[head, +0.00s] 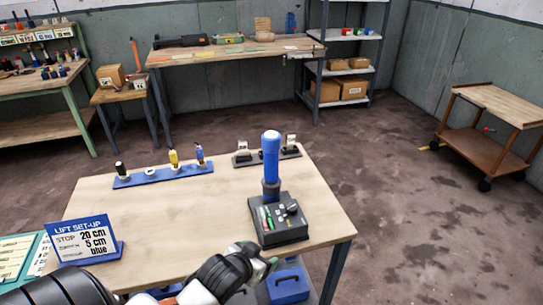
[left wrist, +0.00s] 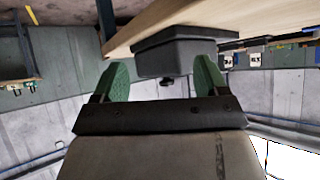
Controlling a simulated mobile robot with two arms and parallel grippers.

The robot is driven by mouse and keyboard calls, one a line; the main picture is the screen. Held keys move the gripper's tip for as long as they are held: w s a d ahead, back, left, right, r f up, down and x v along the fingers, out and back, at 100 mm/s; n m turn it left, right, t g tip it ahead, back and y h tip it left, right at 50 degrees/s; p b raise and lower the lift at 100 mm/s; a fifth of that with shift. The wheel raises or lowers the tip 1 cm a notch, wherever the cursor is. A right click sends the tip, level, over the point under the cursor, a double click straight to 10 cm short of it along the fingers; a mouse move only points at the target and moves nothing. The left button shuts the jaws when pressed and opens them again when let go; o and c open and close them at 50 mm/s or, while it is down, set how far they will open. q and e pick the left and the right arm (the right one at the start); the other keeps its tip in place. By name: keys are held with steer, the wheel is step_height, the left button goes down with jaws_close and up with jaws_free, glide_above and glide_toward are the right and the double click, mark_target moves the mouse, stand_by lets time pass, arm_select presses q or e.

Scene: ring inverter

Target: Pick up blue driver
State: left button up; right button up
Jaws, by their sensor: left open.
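A small driver with a blue handle (head: 199,152) stands upright at the right end of the blue rack (head: 165,179) on the wooden table. A yellow driver (head: 174,159) and a black one (head: 120,168) stand in the same rack. My left gripper (head: 262,266) is near the table's front edge, in front of the dark device, well away from the rack. In the left wrist view its green fingers (left wrist: 161,76) are apart, with a dark box (left wrist: 178,52) seen beyond the gap; nothing is visibly held. My right gripper is not in view.
The dark device (head: 283,225) with a tall blue cylinder (head: 270,155) stands at the table's right. A grey holder (head: 266,157) is behind it. A blue sign (head: 85,240) stands front left. A blue case (head: 287,288) sits below the table. The table's middle is clear.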

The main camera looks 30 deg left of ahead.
mark_target(267, 163)
arm_select(q)
steer(key=w+a+r+t, duration=0.2)
steer(key=w+a+r, duration=0.1)
steer(key=w+r, duration=0.1)
steer(key=w+a+r+n+t+p, duration=0.1)
steer(key=w+a+r+t, duration=0.2)
steer(key=w+r, duration=0.1)
steer(key=w+a+r+t, duration=0.2)
steer(key=w+a+r, duration=0.1)
steer(key=w+r, duration=0.2)
steer(key=shift+w+a+t+y, duration=0.2)
steer(key=shift+w+t+y, duration=0.1)
steer(key=shift+w, duration=0.8)
steer(key=w+p, duration=0.2)
steer(key=w, duration=0.2)
steer(key=shift+w+a+r, duration=0.1)
steer(key=shift+w+r, duration=0.05)
steer(key=shift+w, duration=0.5)
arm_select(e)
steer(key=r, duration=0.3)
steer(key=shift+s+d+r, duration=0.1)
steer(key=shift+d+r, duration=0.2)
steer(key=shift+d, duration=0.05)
arm_select(q)
steer(key=shift+s, duration=0.1)
